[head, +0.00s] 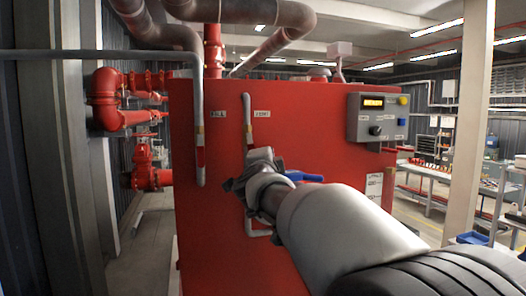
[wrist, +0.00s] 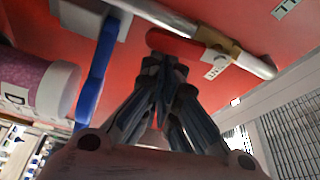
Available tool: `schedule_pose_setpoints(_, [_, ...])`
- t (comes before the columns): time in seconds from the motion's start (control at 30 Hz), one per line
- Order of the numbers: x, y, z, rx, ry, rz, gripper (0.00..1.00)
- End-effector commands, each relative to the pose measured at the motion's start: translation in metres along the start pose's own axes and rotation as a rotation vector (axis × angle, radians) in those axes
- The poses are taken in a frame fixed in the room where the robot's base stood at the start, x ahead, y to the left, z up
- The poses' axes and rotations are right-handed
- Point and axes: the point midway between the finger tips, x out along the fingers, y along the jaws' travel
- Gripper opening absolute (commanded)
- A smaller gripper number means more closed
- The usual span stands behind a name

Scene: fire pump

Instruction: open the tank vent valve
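The red tank (head: 330,120) fills the middle of the head view. A grey pipe (head: 246,105) runs down its face beside a small label that seems to read VENT (head: 232,114). In the wrist view a red lever (wrist: 175,43) lies along a grey pipe (wrist: 258,66), next to a brass-coloured valve body (wrist: 225,48) with a white tag (wrist: 214,70). My gripper (wrist: 165,66) has its fingertips together just short of the lever; I cannot tell whether they touch it. In the head view my gripper (head: 240,185) is in front of the tank, and my arm hides part of the pipe.
A blue handle (wrist: 94,80) lies left of my fingers and also shows in the head view (head: 303,176). A purple cylinder (wrist: 38,85) is farther left. Another pipe (head: 198,110), by the FILL label (head: 218,114), and a control box (head: 377,117) flank the spot.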

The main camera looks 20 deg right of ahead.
Motion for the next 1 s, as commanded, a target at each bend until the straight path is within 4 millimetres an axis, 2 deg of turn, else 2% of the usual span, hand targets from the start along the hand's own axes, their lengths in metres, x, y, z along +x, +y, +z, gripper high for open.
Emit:
schedule_pose_setpoints(0.2, [-0.001,0.0036,0.0059,-0.003,-0.006,0.004,0.0])
schedule_pose_setpoints(0.77, [-0.0013,0.004,0.0067,-0.004,-0.006,0.004,0.0])
schedule_pose_setpoints(1.0, [0.0015,0.0061,-0.002,-0.002,-0.004,0.002,0.0])
